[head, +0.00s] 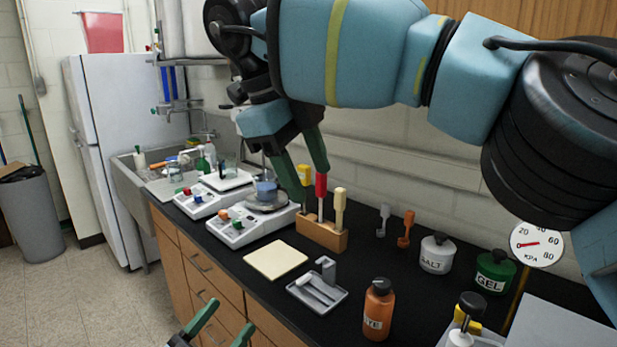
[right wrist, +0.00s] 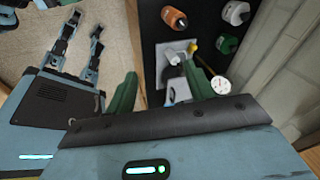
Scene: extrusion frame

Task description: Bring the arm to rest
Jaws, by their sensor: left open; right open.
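The black counter holds two hotplate-like devices (head: 238,226), a cream pad (head: 275,259), a grey tray (head: 317,294), an orange bottle (head: 378,310), a salt jar (head: 437,254), a green gel jar (head: 495,272) and a gauge (head: 536,244).

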